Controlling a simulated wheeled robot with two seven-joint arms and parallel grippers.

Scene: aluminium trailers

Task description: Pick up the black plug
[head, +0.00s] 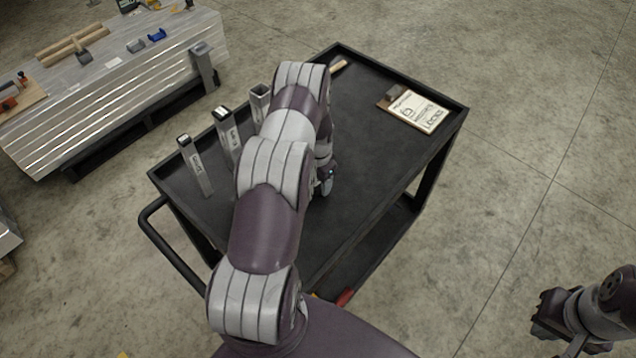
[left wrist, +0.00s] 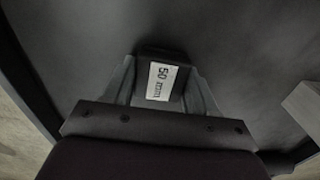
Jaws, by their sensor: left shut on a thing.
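The black plug (left wrist: 165,80) shows in the left wrist view as a dark block with a white "50 mm" label. My left gripper (left wrist: 160,92) has one finger on each side of it and is shut on it. The black cart top lies behind the plug; I cannot tell whether the plug touches it. In the head view my left arm hides the plug, and only part of the left gripper (head: 327,182) shows over the cart. My right gripper (head: 546,318) is at the lower right, away from the cart; its finger opening is unclear.
The black cart (head: 370,150) has a raised rim. Three upright metal square tubes (head: 197,168) stand on its left side. A clipboard (head: 420,110) lies at its far right. Floor to the right is clear.

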